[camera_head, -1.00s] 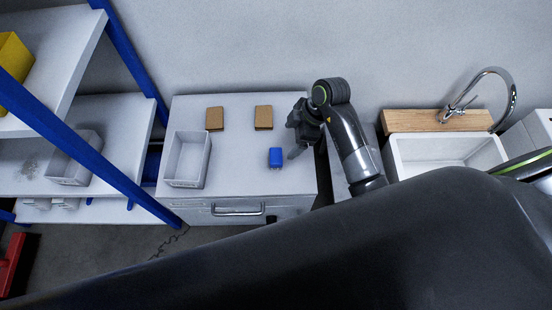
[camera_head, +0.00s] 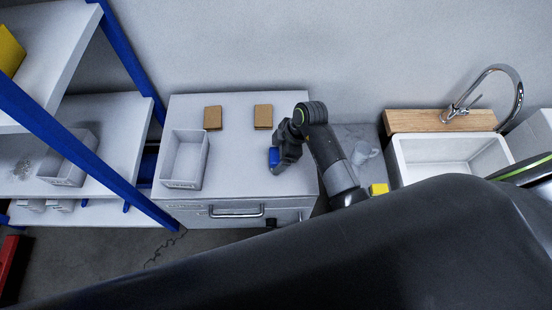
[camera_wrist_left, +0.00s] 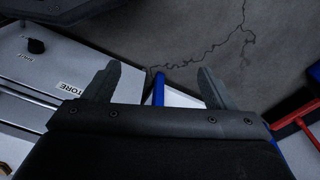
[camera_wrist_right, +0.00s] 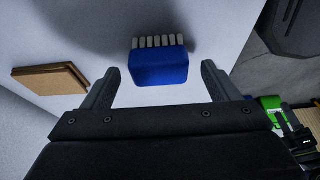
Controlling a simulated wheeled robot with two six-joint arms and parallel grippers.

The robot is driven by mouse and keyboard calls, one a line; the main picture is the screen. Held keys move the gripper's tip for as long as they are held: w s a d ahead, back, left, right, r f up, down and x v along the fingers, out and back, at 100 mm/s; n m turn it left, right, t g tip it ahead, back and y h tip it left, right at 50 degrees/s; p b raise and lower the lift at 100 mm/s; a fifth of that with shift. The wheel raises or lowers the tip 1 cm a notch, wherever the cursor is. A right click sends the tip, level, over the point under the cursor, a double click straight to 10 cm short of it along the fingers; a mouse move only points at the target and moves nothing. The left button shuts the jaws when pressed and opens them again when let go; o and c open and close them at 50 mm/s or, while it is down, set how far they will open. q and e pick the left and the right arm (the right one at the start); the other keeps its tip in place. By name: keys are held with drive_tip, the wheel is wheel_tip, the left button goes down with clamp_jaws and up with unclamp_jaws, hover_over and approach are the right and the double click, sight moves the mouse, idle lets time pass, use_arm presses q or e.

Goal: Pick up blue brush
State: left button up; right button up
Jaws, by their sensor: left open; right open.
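The blue brush (camera_head: 273,155) lies on the white cabinet top, partly hidden by my right gripper in the head view. In the right wrist view the blue brush (camera_wrist_right: 160,66) shows its blue body and a row of pale bristles. My right gripper (camera_wrist_right: 160,82) is open, with its fingertips to either side of the brush's near end; I cannot tell whether they touch it. In the head view my right gripper (camera_head: 278,164) is over the cabinet's right part. My left gripper (camera_wrist_left: 160,78) is open and empty, above the floor by the cabinet and shelf.
A white open bin (camera_head: 186,160) stands on the left of the cabinet top (camera_head: 235,185). Two brown blocks (camera_head: 213,117) (camera_head: 263,116) lie at the back. A blue-posted shelf (camera_head: 100,170) is at left. A sink (camera_head: 450,158), a clear jug (camera_head: 364,152) and a yellow object (camera_head: 378,189) are at right.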

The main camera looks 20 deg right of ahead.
sight(276, 155)
drive_tip(key=shift+x, duration=0.95)
use_arm(q)
drive_tip(key=shift+w+d+r, duration=0.1)
drive_tip(key=shift+w+r, duration=0.15)
drive_tip(key=shift+w, duration=0.05)
use_arm(e)
drive_tip(key=c, duration=1.2)
drive_tip(key=shift+o, duration=0.2)
drive_tip(key=shift+r, duration=0.3)
wheel_tip(276, 155, up, 8)
drive_tip(key=p, duration=0.2)
drive_tip(key=shift+r+p, duration=0.1)
drive_tip(key=shift+p, duration=0.25)
use_arm(q)
wheel_tip(276, 155, down, 7)
drive_tip(key=s+a, duration=0.1)
drive_tip(key=shift+s+a+y, duration=0.3)
use_arm(e)
drive_tip(key=shift+r, duration=0.65)
use_arm(q)
drive_tip(key=shift+r, duration=0.1)
